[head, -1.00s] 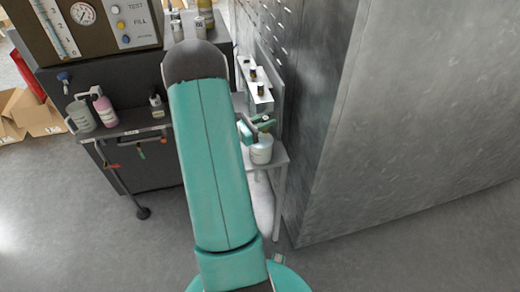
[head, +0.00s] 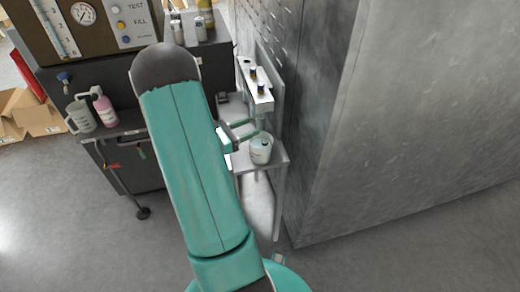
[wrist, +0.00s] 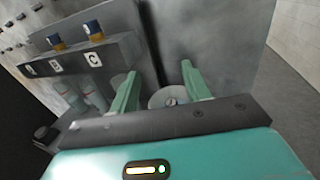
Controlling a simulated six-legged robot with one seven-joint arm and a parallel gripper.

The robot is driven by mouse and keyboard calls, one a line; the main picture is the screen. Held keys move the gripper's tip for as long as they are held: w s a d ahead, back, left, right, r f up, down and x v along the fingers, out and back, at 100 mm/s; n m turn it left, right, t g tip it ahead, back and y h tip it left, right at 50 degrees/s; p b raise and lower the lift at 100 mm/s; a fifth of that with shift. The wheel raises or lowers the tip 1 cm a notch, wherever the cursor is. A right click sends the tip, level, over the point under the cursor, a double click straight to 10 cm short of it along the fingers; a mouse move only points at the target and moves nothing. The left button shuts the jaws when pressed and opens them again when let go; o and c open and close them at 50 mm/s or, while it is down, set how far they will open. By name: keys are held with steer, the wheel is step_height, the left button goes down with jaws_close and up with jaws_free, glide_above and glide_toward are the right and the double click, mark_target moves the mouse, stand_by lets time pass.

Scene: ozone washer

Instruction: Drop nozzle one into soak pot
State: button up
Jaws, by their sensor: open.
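The soak pot (head: 261,154) is a small pale round pot standing upright on a narrow grey stand. In the wrist view the pot (wrist: 158,99) shows between and beyond my fingers. A small dark-and-light piece (wrist: 170,102) shows at its opening; it looks like a nozzle, but is too small to tell for sure. My gripper (head: 252,129) is open and empty, just left of and above the pot. Its two green fingers (wrist: 160,72) stand apart with nothing between their tips. Part of the pot is hidden by the gripper in the wrist view.
A rack (wrist: 80,55) lettered B and C holds two orange-and-blue-topped pieces; it also stands behind the pot (head: 258,98). A tall metal wall (head: 400,110) closes off the right. Bottles (head: 105,110) stand on the left shelf. The floor in front is clear.

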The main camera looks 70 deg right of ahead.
steer(key=v, duration=0.6)
steer(key=shift+w+a, duration=0.25)
steer(key=shift+a, duration=0.05)
steer(key=w+a+r+m+t+y, duration=0.2)
steer(key=a+r+t, duration=0.4)
steer(key=a, duration=0.8)
steer(key=w+a+r+m+t+y, duration=0.2)
steer(key=a+r+m+t+y, duration=0.2)
steer(key=a, duration=1.1)
steer(key=w+a+r+m+t+y, duration=0.3)
steer(key=a+r+t+y, duration=0.4)
steer(key=a, duration=0.8)
steer(key=shift+r+t, duration=0.6)
steer(key=shift+r, duration=0.1)
steer(key=shift+c, duration=1.3)
steer(key=shift+w, duration=0.1)
steer(key=shift+d, duration=0.2)
